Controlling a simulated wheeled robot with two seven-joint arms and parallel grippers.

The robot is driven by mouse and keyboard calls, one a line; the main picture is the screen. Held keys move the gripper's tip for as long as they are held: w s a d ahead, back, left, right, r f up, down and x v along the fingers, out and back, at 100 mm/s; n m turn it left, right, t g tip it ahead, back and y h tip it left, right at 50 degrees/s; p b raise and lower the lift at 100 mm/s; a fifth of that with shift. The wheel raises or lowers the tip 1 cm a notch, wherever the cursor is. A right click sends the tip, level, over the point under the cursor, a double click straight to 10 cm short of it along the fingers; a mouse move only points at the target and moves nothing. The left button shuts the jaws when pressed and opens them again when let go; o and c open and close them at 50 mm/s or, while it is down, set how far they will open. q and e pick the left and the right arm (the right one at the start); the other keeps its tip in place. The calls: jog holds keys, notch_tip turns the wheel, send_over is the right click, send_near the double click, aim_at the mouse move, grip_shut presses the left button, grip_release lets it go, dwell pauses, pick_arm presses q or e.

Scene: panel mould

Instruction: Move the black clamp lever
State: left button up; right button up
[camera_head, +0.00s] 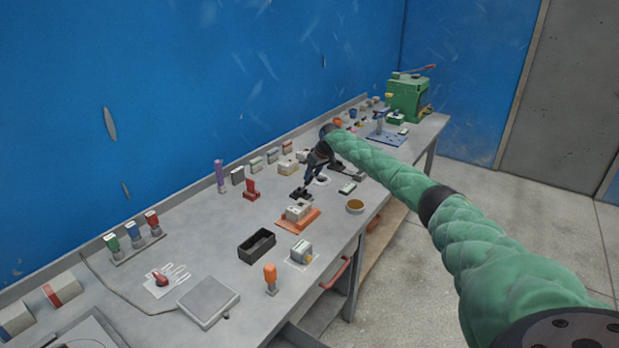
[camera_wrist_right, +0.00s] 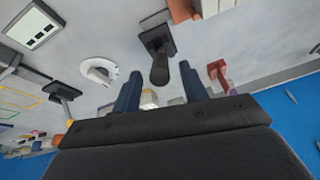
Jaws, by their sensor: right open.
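The black clamp lever (camera_head: 299,194) stands on the bench just below my right gripper (camera_head: 309,181). In the right wrist view, the lever's dark handle (camera_wrist_right: 160,70) rises from a square black base and appears between the two blue-grey fingers. My right gripper (camera_wrist_right: 161,75) is open and pointed down at the lever. Whether the fingers touch the handle cannot be told. My left gripper is not in view.
A white ring (camera_wrist_right: 98,71) and another black lever-like part (camera_wrist_right: 62,90) lie nearby. A black bin (camera_head: 257,245) is nearer the front.

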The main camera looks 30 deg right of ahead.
aim_at(310, 179)
jog(key=shift+p+x, duration=0.55)
jog(key=shift+x, duration=1.25)
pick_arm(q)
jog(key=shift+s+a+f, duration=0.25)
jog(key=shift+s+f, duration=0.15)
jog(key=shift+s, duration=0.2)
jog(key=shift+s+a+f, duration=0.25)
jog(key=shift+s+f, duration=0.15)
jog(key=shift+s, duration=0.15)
pick_arm(e)
grip_shut()
